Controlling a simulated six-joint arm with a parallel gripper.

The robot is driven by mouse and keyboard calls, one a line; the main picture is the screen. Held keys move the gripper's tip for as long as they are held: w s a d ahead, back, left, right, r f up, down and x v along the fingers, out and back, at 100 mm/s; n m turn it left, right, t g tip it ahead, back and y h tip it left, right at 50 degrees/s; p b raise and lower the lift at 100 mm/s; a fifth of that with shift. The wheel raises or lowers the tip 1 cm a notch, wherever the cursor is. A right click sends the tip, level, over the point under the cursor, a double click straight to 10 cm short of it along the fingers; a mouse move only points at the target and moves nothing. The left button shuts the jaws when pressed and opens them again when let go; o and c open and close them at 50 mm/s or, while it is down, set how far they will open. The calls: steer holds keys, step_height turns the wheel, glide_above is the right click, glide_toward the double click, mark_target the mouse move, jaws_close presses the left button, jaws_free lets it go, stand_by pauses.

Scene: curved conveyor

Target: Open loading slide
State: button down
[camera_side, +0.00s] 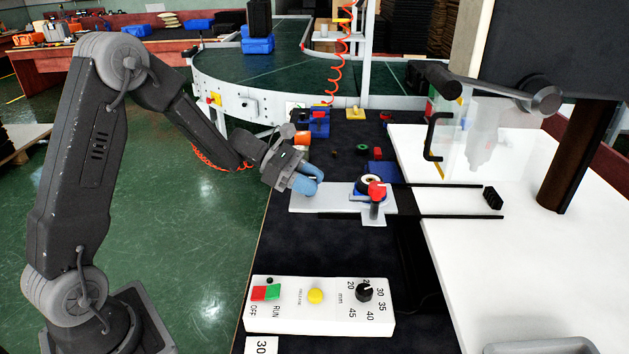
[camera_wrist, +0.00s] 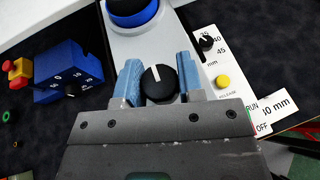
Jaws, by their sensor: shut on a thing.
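The loading slide is a light grey plate (camera_side: 338,202) on two black rails that run right toward the white table. The slide carries a blue-and-black round seat (camera_side: 364,184) and a red-knobbed clamp (camera_side: 376,190). My gripper (camera_side: 308,184) is at the slide's left end, its blue fingers low over the plate. In the wrist view my gripper (camera_wrist: 159,76) is shut on a black knob (camera_wrist: 158,84) with a white mark, on the slide plate (camera_wrist: 150,48). The blue fingers stand on either side of the knob. The side view hides the knob.
A control box (camera_side: 318,307) with buttons and a dial stands in front of the slide. A clear guard with a black handle (camera_side: 433,137) stands at the back right. Small parts and a blue block (camera_side: 318,125) lie behind. The green conveyor (camera_side: 250,75) curves beyond.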

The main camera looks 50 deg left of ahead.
steer(key=c, duration=0.8)
jaws_free()
steer(key=shift+o, duration=0.2)
steer(key=v, duration=1.3)
steer(key=shift+a+r, duration=0.25)
steer(key=shift+r, duration=0.05)
steer(key=shift+s, duration=0.15)
